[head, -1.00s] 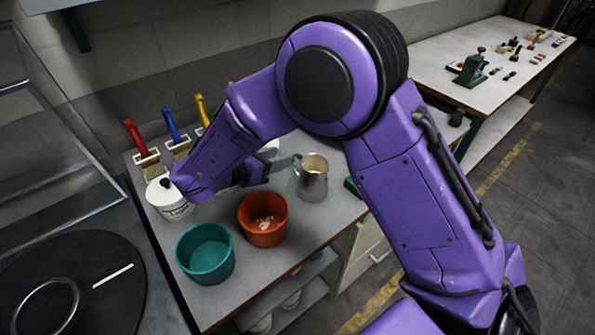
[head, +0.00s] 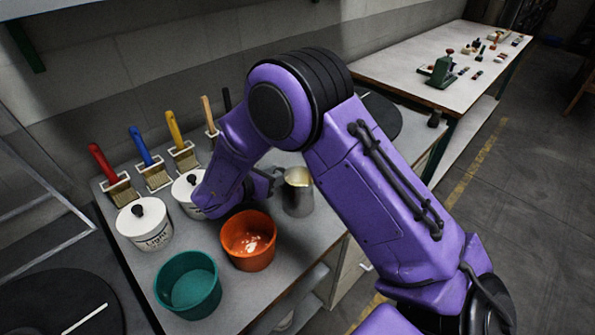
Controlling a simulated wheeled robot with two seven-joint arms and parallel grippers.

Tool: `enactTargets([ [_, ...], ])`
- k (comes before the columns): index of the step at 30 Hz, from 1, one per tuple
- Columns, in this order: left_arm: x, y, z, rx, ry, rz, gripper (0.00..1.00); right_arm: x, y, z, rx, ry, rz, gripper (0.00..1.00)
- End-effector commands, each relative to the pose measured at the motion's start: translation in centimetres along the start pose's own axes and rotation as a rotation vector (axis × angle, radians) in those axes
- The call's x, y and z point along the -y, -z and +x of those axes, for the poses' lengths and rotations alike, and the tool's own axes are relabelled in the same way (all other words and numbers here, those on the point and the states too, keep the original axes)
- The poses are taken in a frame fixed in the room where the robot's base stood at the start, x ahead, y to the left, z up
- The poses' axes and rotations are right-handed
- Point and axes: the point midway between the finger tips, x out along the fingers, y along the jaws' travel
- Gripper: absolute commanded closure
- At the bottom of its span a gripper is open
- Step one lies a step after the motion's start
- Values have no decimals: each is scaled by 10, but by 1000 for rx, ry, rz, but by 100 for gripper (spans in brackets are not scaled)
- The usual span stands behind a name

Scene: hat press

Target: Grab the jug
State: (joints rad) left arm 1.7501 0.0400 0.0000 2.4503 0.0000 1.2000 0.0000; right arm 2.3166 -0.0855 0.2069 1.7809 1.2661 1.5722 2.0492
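The jug (head: 298,197) is a grey metal pitcher with pale contents. It stands upright on the grey worktop (head: 215,285), right of the orange bowl. My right gripper (head: 275,180) is at the jug's left side, by its handle. My purple forearm hides much of the gripper, and I cannot tell whether its fingers are open or closed around the handle. My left gripper is not in view.
An orange bowl (head: 248,242) and a teal bowl (head: 188,287) stand near the front edge. White lidded pots (head: 146,228) and brushes in holders (head: 154,172) line the back left. A second table (head: 415,50) with small tools is at the back right.

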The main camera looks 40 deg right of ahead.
Motion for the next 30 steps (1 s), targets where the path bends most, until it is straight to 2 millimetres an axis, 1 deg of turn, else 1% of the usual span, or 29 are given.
enactTargets([
  [1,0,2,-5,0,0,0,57,0,-2,7,0,1,-2,61],
  [4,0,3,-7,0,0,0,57,0,-1,17,0,0,0,61],
  [10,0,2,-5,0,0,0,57,0,0,19,0,-1,1,61],
  [11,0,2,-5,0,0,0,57,0,0,19,0,-1,1,68],
  [12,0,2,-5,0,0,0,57,0,0,19,0,-1,1,81],
  [14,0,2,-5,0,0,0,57,0,0,19,0,-1,1,100],
  [30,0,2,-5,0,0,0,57,0,1,18,-1,-1,2,100],
])
